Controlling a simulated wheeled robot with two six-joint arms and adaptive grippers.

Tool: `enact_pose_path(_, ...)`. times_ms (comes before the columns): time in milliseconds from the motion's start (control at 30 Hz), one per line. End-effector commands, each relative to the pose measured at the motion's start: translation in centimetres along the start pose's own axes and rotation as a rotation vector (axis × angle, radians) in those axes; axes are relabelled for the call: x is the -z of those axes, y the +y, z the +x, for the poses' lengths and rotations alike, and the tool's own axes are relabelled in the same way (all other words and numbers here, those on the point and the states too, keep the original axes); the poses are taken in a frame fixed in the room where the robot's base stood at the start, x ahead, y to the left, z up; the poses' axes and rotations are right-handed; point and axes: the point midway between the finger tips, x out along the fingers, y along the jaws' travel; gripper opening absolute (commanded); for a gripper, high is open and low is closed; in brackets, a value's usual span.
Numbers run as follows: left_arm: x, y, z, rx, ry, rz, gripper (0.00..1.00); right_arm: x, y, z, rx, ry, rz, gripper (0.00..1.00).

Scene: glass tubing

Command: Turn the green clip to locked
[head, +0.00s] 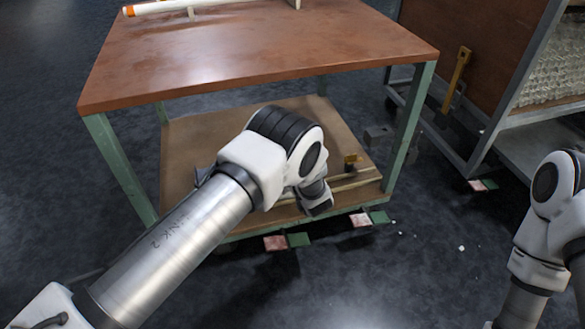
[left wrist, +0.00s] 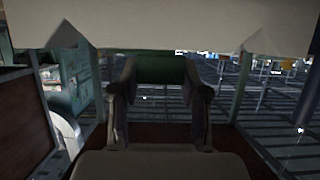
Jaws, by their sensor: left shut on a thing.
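In the left wrist view my left gripper (left wrist: 160,76) has its two fingers on either side of a dark green piece (left wrist: 160,67), which I take to be the green clip. The fingers are shut on it. Its lock position cannot be read from this view. In the head view my left arm reaches over the lower shelf of a table, and the arm hides the gripper fingers and the clip. My right arm stands at the right edge of the head view, and its gripper is not seen.
A brown-topped table (head: 250,60) with green legs carries a white tube (head: 165,8) with orange ends. Its lower shelf (head: 190,150) holds a small brass-coloured piece (head: 351,159). A rack of glass (head: 552,65) stands right.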

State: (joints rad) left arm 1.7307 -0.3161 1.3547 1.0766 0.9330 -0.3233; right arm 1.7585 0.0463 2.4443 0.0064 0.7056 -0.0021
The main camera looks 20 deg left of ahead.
Motion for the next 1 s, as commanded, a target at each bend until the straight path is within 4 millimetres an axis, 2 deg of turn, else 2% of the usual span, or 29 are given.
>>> enact_pose_path(267, 0.1, -0.1, 0.0, -0.034, -0.001, 0.015, 0.1, -0.2, 0.0, -0.7, 0.001, -0.005, 0.002, 0.4)
enact_pose_path(467, 0.3, -0.2, -0.1, -0.123, -0.002, 0.052, 0.1, -0.4, 0.0, -2.2, 0.001, -0.011, 0.005, 0.4)
enact_pose_path(800, 0.3, -0.3, -0.1, -0.386, -0.003, 0.16, 0.1, -0.5, -0.1, -5.2, 0.002, -0.016, -0.002, 0.4)
enact_pose_path(1000, 0.2, -0.3, 0.1, -0.554, -0.002, 0.228, 0.1, -0.5, -0.1, -6.2, 0.002, -0.017, -0.005, 0.4)
